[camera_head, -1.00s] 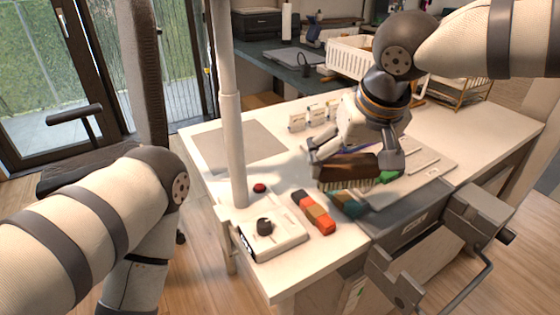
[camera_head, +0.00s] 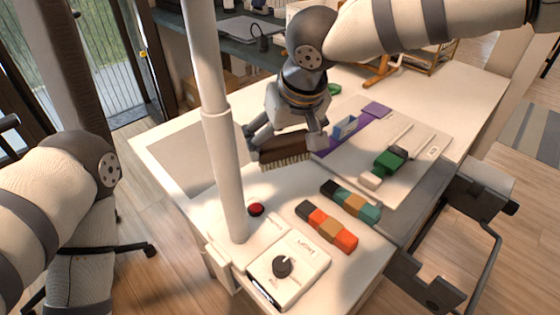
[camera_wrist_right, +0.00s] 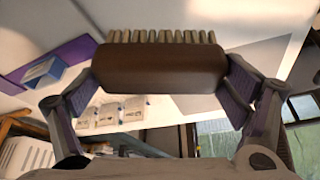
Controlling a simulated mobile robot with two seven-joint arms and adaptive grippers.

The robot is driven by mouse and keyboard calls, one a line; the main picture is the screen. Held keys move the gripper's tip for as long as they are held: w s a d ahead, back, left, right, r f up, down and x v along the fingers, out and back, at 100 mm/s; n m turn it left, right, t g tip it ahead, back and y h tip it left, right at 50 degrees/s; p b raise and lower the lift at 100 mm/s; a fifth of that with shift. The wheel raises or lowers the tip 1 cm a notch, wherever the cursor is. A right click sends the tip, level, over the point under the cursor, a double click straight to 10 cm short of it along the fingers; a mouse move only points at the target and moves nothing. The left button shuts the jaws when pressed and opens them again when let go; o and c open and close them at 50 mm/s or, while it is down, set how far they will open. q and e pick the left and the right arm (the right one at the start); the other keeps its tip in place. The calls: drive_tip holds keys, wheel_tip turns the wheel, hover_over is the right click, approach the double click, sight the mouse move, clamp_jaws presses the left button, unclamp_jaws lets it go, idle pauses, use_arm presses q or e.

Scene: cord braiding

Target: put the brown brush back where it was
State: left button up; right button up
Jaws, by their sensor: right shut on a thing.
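The brown brush (camera_head: 283,149) has a dark wooden back and pale bristles. My right gripper (camera_head: 284,143) is shut on it and holds it above the white table, bristles down. In the right wrist view the brush (camera_wrist_right: 160,68) lies between both fingers of the right gripper (camera_wrist_right: 165,85), gripped across its length. I cannot tell its exact height above the table. My left arm shows at the left of the head view, but its gripper is out of the frame.
A dial box (camera_head: 288,268), red button (camera_head: 256,209) and white pole (camera_head: 222,150) stand nearby.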

sight(284, 158)
use_arm(q)
drive_tip(key=shift+f, duration=0.1)
use_arm(e)
drive_tip(key=shift+f, duration=2.4)
drive_tip(key=shift+f, duration=0.1)
drive_tip(key=o, duration=0.7)
drive_tip(key=shift+f, duration=0.1)
drive_tip(key=shift+o, duration=0.2)
drive_tip(key=shift+r, duration=0.35)
use_arm(q)
drive_tip(key=shift+w+r+t+p, duration=0.3)
drive_tip(key=shift+w+r+p, duration=0.45)
drive_tip(key=shift+w+r, duration=0.2)
use_arm(e)
drive_tip(key=v, duration=1.1)
drive_tip(key=shift+s+r, duration=0.2)
drive_tip(key=shift+r, duration=0.1)
